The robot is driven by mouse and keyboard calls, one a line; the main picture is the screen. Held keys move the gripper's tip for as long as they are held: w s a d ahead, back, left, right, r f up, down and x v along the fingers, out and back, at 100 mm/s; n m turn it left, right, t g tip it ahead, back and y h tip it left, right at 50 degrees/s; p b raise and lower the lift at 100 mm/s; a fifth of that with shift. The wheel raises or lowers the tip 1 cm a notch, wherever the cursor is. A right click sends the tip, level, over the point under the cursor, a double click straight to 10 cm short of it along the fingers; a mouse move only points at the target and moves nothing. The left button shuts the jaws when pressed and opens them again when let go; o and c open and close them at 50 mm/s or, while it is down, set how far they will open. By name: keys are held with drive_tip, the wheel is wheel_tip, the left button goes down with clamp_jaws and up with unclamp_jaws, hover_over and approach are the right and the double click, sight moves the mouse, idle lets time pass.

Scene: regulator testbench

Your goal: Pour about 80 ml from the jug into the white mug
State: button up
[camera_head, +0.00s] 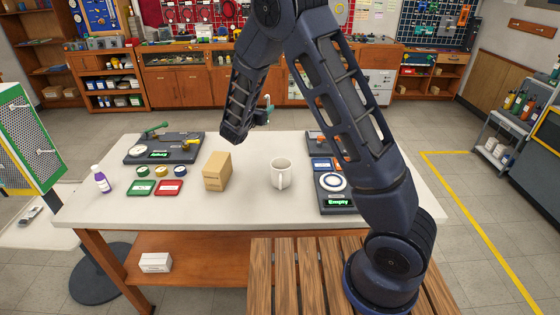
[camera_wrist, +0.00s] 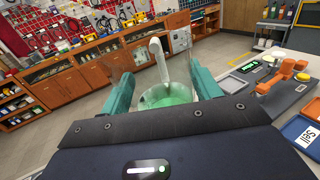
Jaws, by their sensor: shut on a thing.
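The white mug (camera_head: 281,173) stands upright on the white table, its handle facing the front. My gripper (camera_head: 263,114) is above the far side of the table, mostly hidden by my arm in the head view. In the wrist view, its teal fingers stand on both sides of the jug (camera_wrist: 164,96) and are shut on it. The jug looks clear, with a green tint inside and a pale handle (camera_wrist: 158,58) at the far side. I cannot tell the liquid level. The mug is not visible in the wrist view.
A cardboard box (camera_head: 217,171) stands left of the mug. A scale-like device (camera_head: 336,202) with a green display lies to its right. Bare tabletop surrounds the mug.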

drive_tip(key=s+f+m+g+h, duration=0.5)
drive_tip(key=s+f+h, duration=0.1)
drive_tip(key=s, duration=0.4)
drive_tip(key=shift+s+d+m+g+h, duration=0.3)
drive_tip(key=shift+m+g+h, duration=0.1)
drive_tip(key=shift+h, duration=0.1)
drive_tip(key=shift+f, duration=0.1)
drive_tip(key=s+d+m, duration=0.1)
drive_tip(key=m, duration=0.3)
drive_tip(key=s+d+m, duration=0.1)
drive_tip(key=m, duration=0.2)
drive_tip(key=s+m, duration=0.2)
drive_tip(key=m, duration=0.2)
drive_tip(key=shift+d+f+m, duration=0.15)
drive_tip(key=shift+d+m, duration=0.15)
drive_tip(key=shift+d, duration=0.1)
drive_tip(key=shift+f+m, duration=0.2)
drive_tip(key=shift+m, duration=0.2)
drive_tip(key=shift+r+m, duration=0.25)
drive_tip(key=shift+m, duration=0.35)
